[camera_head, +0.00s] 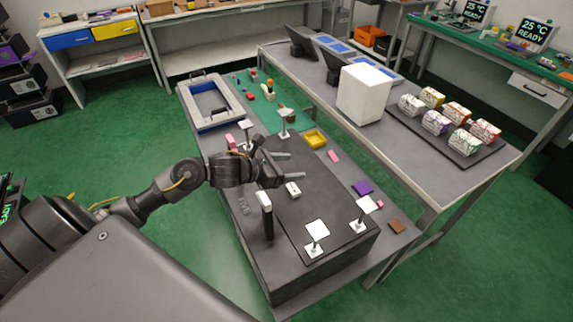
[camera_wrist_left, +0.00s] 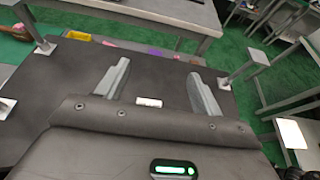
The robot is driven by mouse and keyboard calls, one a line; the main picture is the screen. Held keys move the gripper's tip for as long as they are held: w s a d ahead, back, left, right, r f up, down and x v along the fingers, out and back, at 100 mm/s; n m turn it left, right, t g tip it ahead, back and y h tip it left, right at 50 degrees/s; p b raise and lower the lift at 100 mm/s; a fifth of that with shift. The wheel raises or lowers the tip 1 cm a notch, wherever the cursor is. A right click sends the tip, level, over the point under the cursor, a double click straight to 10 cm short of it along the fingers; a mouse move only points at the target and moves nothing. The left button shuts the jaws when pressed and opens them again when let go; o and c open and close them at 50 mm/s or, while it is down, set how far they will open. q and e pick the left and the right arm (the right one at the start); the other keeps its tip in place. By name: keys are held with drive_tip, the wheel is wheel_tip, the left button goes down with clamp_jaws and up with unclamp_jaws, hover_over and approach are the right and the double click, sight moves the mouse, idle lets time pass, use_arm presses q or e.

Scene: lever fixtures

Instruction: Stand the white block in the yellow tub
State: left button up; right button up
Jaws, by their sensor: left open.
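The white block (camera_head: 293,189) lies on the dark raised platform (camera_head: 330,205). In the left wrist view the white block (camera_wrist_left: 149,102) shows between the two fingers, lower than their tips in the picture. My left gripper (camera_head: 300,165) is open and empty, with its fingers above the platform near the block. Its spread fingers (camera_wrist_left: 160,66) also show in the left wrist view. The yellow tub (camera_head: 315,139) sits beyond the platform and looks empty. A small part of the yellow tub (camera_wrist_left: 77,35) shows at the top left of the wrist view. My right gripper is not in view.
White-topped posts (camera_head: 317,230) stand at the platform's corners, and a black lever with a white grip (camera_head: 264,200) is at its near side. A pink block (camera_head: 333,156) and a purple piece (camera_head: 362,187) lie near the tub. A blue-grey frame (camera_head: 215,104) is farther back.

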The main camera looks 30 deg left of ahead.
use_arm(q)
drive_tip(key=b+v, duration=0.1)
drive_tip(key=v, duration=1)
drive_tip(key=shift+w+r, duration=0.2)
drive_tip(key=shift+r, duration=0.05)
drive_tip(key=shift+v, duration=0.8)
drive_tip(key=shift+c, duration=0.5)
